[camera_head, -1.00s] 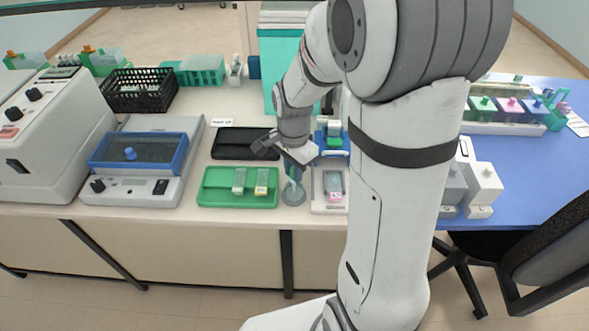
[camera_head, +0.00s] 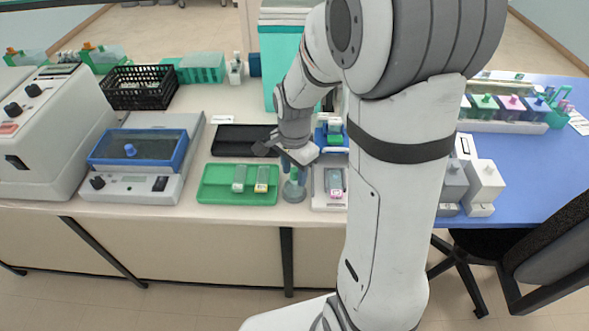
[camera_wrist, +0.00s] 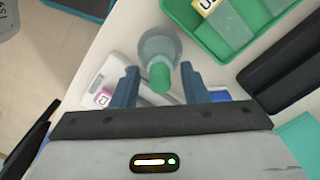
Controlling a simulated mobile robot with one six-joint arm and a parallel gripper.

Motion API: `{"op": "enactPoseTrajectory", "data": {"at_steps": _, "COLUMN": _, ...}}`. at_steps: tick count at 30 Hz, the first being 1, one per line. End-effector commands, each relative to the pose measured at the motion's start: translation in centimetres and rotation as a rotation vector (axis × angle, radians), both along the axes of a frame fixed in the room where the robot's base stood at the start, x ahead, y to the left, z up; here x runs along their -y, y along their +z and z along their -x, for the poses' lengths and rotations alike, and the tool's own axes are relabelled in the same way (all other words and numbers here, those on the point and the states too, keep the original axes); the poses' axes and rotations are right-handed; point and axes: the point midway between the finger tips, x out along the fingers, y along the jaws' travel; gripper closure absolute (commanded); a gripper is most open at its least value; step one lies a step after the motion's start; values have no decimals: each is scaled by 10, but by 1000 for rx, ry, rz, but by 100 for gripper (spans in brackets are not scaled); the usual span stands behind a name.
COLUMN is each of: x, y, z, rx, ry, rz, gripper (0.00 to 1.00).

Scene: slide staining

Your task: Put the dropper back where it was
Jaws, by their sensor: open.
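The dropper shows as a green bulb (camera_head: 294,173) at the mouth of a clear round bottle (camera_head: 292,192) near the table's front edge. In the wrist view the green bulb (camera_wrist: 160,78) sits at the bottle (camera_wrist: 158,46), between and a little clear of my two blue fingers. The dropper's lower part is hidden in or behind the bottle. My gripper (camera_head: 293,176) is open around the bulb and pointing down; its fingertips also show in the wrist view (camera_wrist: 159,71).
A green tray (camera_head: 211,196) with slides stands just left of the bottle. A white device (camera_head: 318,203) with a pink-labelled slide is close on the right. A black tray (camera_head: 226,142) lies behind. My own arm hides part of the table's right side.

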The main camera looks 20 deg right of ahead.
Motion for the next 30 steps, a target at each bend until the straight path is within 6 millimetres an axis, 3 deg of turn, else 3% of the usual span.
{"op": "enactPoseTrajectory", "data": {"at_steps": 5, "x": 0, "y": 3, "z": 0, "rx": 0, "ry": -1, "rz": 0, "gripper": 60}}
{"op": "enactPoseTrajectory", "data": {"at_steps": 10, "x": 0, "y": 20, "z": -1, "rx": 5, "ry": -1, "rz": -1, "gripper": 60}}
{"op": "enactPoseTrajectory", "data": {"at_steps": 21, "x": 1, "y": 99, "z": -1, "rx": 4, "ry": -2, "rz": 0, "gripper": 60}}
{"op": "enactPoseTrajectory", "data": {"at_steps": 30, "x": 1, "y": 130, "z": 4, "rx": 8, "ry": 24, "rz": 0, "gripper": 60}}
